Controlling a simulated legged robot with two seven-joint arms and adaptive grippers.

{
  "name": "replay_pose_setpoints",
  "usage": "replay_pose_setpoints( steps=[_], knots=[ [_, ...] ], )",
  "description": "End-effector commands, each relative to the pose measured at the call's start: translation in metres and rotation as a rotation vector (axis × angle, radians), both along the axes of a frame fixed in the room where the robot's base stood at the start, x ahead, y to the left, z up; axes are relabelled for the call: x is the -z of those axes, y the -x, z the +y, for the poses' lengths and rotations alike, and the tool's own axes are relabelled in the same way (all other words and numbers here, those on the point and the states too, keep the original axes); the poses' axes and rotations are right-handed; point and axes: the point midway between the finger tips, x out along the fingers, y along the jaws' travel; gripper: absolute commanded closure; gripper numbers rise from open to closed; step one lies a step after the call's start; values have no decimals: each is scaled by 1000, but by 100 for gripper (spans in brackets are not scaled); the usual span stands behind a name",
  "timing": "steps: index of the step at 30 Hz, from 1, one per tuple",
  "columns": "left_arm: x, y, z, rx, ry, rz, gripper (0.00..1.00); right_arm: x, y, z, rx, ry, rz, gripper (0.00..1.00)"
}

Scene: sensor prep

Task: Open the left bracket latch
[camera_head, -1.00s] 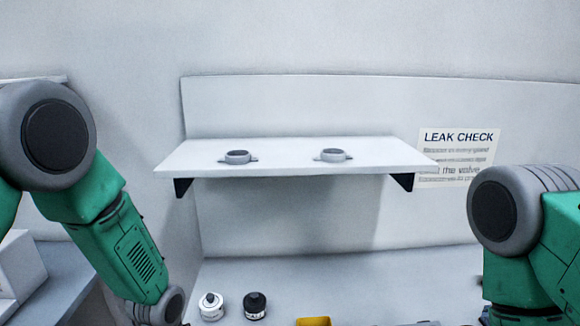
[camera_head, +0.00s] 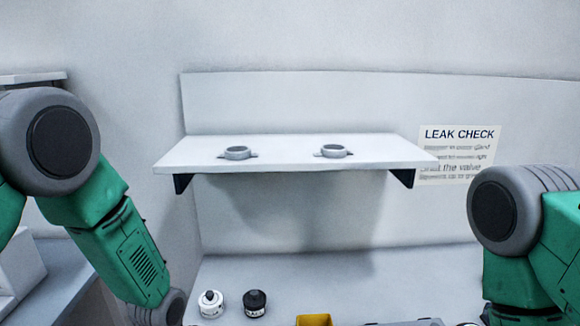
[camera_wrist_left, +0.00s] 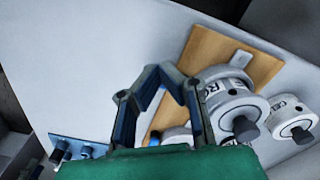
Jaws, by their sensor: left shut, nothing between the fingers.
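Two grey round ring-shaped fittings with small side tabs sit on the white wall shelf in the head view, a left one (camera_head: 238,153) and a right one (camera_head: 334,151). They may be the brackets; no latch can be made out on either. My left gripper (camera_wrist_left: 160,76) shows in the left wrist view, with its fingers shut and empty. Behind it are a tan board (camera_wrist_left: 205,55) and a white labelled cylinder (camera_wrist_left: 224,90) with a dark knob. The left gripper is below the head view's frame. My right arm is at the right edge, its gripper out of frame.
The shelf (camera_head: 290,168) juts from the wall above a grey counter (camera_head: 380,280). A white-topped canister (camera_head: 211,304), a black-topped one (camera_head: 255,303) and a yellow item (camera_head: 314,320) stand on the counter. A blue item with knobs (camera_wrist_left: 75,150) is at the wrist view's lower left.

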Motion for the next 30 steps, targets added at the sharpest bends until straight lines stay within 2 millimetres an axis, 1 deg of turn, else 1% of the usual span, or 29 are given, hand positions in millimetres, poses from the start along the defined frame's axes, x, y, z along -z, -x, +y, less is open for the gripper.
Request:
replay_pose_setpoints(
  steps=[8,18,30],
  knots=[
    [0,0,-1,1,0,0,100,-1,0,0,0,0,0,60],
    [0,3,-10,1,0,0,100,-4,0,0,0,0,0,60],
    [0,3,-11,0,0,0,100,-4,0,0,0,0,0,60]
  ],
)
